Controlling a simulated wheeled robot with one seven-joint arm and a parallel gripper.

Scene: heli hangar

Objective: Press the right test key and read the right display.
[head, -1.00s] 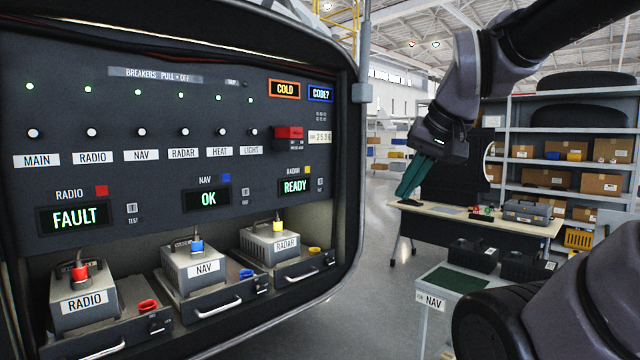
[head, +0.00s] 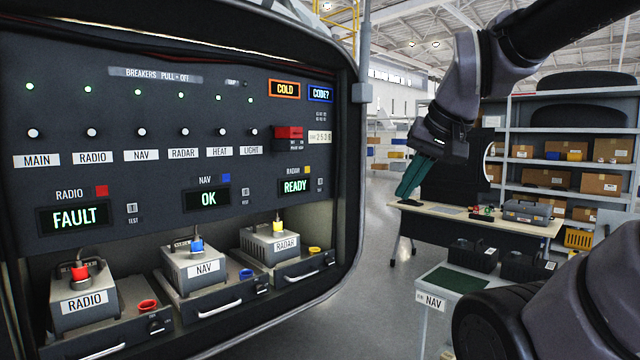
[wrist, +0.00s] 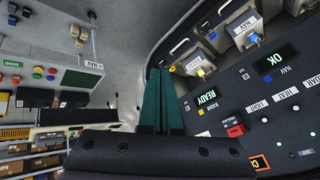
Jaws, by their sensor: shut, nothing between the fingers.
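The avionics panel (head: 150,120) fills the left of the head view. Its three displays show the radio display (head: 75,217) reading FAULT, the nav display (head: 208,198) reading OK and the radar display (head: 295,186) reading READY. A small test key sits right of each: radio (head: 132,208), nav (head: 245,192), radar (head: 320,184). My gripper (head: 411,178) is shut and empty, in free air right of the panel and touching nothing. In the wrist view its green fingers (wrist: 158,100) lie together, with the READY display (wrist: 206,98) to their right.
RADIO (head: 85,299), NAV (head: 206,268) and RADAR (head: 284,244) boxes sit in trays below the displays. COLD (head: 285,89) and CODE? (head: 320,94) displays are at upper right. A workbench (head: 480,222) and shelves stand behind my arm; a NAV-labelled cart (head: 432,302) is nearer.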

